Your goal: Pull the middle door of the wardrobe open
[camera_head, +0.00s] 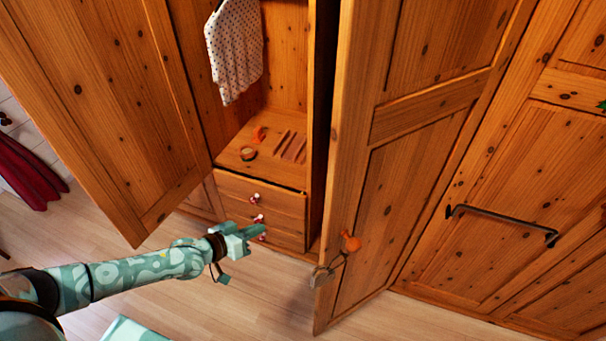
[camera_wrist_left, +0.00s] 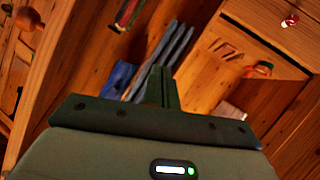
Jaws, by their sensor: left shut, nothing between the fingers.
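The wooden wardrobe fills the head view. Its middle door (camera_head: 425,185) stands swung outward, with a dark gap between its left edge and the open compartment. An orange knob (camera_head: 350,242) sits low on this door, with a small tag-like piece (camera_head: 321,277) hanging beside it. My left gripper (camera_head: 262,230) is shut and empty, in front of the drawers and left of the middle door, apart from the knob. In the left wrist view its closed fingers (camera_wrist_left: 161,86) point at the wardrobe's inside. My right gripper is not in view.
The left door (camera_head: 100,110) also stands open. Inside hang a spotted garment (camera_head: 235,50) and, below, drawers (camera_head: 260,207) with small red-and-white knobs. The right panel (camera_head: 510,170) is closed and has a bar handle (camera_head: 500,217).

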